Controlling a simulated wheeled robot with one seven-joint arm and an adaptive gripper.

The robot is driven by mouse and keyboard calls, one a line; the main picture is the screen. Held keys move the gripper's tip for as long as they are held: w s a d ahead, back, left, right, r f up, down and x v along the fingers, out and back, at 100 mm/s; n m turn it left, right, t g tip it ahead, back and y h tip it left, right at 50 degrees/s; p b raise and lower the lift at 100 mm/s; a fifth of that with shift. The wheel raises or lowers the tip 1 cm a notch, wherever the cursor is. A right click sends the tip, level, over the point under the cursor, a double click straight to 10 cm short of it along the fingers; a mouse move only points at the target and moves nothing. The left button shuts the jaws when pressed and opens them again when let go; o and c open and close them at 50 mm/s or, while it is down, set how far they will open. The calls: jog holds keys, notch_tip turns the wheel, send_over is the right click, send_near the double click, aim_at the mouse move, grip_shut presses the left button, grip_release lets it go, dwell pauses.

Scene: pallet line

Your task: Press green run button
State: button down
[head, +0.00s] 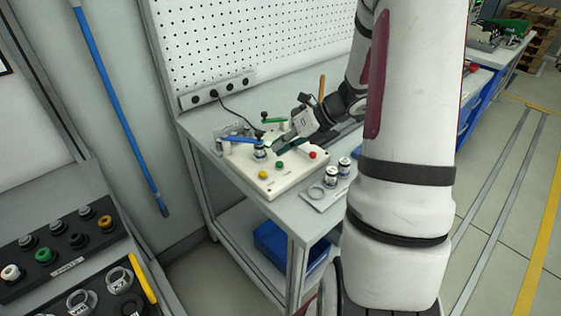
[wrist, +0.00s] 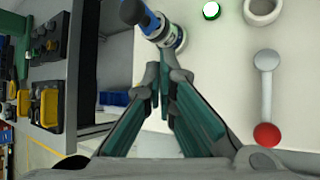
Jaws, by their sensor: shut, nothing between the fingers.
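A cream control panel (head: 290,178) lies on the workbench. On its near side are a yellow button (head: 262,174), a green button (head: 279,164) and a red button or knob (head: 312,154). Contact cannot be told.
A metal cylinder with a blue handle (wrist: 165,32) stands near the fingertips. A lever with a red ball (wrist: 267,134) and a pale ring (wrist: 262,10) are at right. A plate with fittings (head: 330,194) lies beside the panel. A pegboard (head: 270,40) stands behind.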

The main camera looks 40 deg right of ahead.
aim_at(280, 161)
jog(key=shift+r+p, duration=1.45)
jog(key=shift+r, duration=0.6)
jog(key=shift+a, duration=0.1)
jog(key=s+a+r+n+g, duration=0.2)
jog(key=s+a+r+n, duration=0.2)
jog(key=a+r+n, duration=0.35)
jog(key=s+a+r+n+g, duration=0.2)
jog(key=s+a+r+n, duration=0.2)
jog(key=a+n, duration=0.55)
jog(key=s+a+r+n+h, duration=0.1)
jog(key=s+r+n+h, duration=0.1)
jog(key=s+n, duration=0.5)
jog(key=s+a+r+n+t+h, duration=0.1)
jog(key=s+a+r+n+h, duration=0.1)
jog(key=s+n, duration=0.5)
jog(key=shift+s+r+n+h, duration=0.4)
jog(key=shift+n+h, duration=0.5)
jog(key=shift+n, duration=2.3)
jog(key=shift+a, duration=0.1)
